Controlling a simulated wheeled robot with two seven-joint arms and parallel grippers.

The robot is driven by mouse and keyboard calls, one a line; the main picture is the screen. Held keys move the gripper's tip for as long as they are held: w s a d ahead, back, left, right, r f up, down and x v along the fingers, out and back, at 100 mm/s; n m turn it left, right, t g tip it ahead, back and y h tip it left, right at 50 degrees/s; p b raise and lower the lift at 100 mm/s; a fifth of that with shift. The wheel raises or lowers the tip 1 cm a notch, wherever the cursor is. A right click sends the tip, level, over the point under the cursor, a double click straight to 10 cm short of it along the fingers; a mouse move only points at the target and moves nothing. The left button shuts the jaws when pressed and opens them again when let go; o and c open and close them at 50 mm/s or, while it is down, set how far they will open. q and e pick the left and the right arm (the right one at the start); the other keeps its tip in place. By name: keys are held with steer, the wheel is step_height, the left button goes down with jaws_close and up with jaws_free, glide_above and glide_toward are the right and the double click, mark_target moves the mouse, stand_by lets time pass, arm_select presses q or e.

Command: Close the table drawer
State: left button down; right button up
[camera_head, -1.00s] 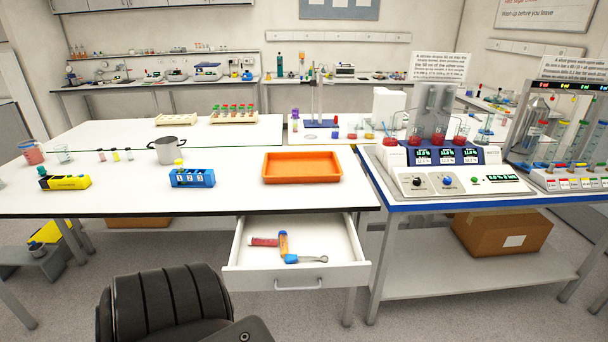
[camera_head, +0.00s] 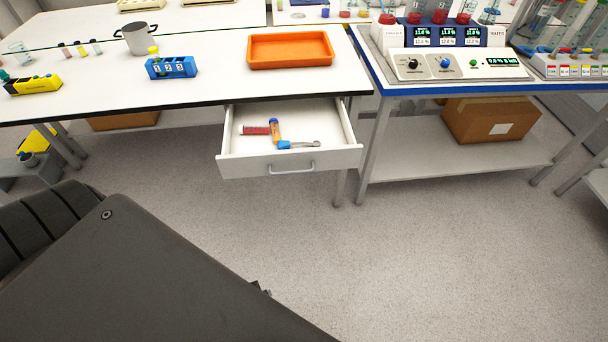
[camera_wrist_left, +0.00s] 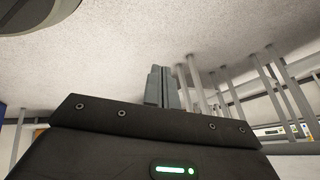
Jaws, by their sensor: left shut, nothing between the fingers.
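The table drawer (camera_head: 292,161) is pulled out from under the white table, with a bar handle (camera_head: 292,168) on its front. Inside lie a red tube (camera_head: 255,130), an orange-yellow item (camera_head: 276,129) and a blue-and-grey tool (camera_head: 297,144). My left gripper is a large dark shape at the lower left of the head view, with a small piece of its tip (camera_head: 262,288) showing below and apart from the drawer. In the left wrist view its fingers (camera_wrist_left: 168,88) are together and empty. My right gripper is not in view.
On the table (camera_head: 90,103) stand an orange tray (camera_head: 290,62), a blue numbered block (camera_head: 171,68), a pot (camera_head: 139,40) and a yellow block (camera_head: 32,84). A workbench with instruments (camera_head: 455,66) stands right of the drawer. The floor (camera_head: 420,260) before the drawer is clear.

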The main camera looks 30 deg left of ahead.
arm_select(q)
steer(key=w+r+m+t+h, duration=0.1)
steer(key=w+r+m+t, duration=0.4)
steer(key=r, duration=0.6)
steer(key=w+r+m+t, duration=0.2)
steer(key=w+r, duration=0.5)
steer(key=r, duration=0.5)
steer(key=w+r+m+t+h, duration=0.1)
steer(key=w+r+m+t, duration=0.4)
steer(key=r, duration=0.6)
steer(key=w+f+g+p, duration=0.1)
steer(key=w, duration=0.5)
steer(key=w+a+f+n+g+p, duration=0.1)
steer(key=w+p, duration=0.1)
steer(key=w, duration=0.5)
steer(key=shift+w+a+f, duration=0.2)
steer(key=shift+w+a, duration=0.1)
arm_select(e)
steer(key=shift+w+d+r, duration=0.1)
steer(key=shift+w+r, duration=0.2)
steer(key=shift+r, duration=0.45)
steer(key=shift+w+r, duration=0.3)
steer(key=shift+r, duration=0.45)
arm_select(q)
steer(key=shift+a, duration=0.1)
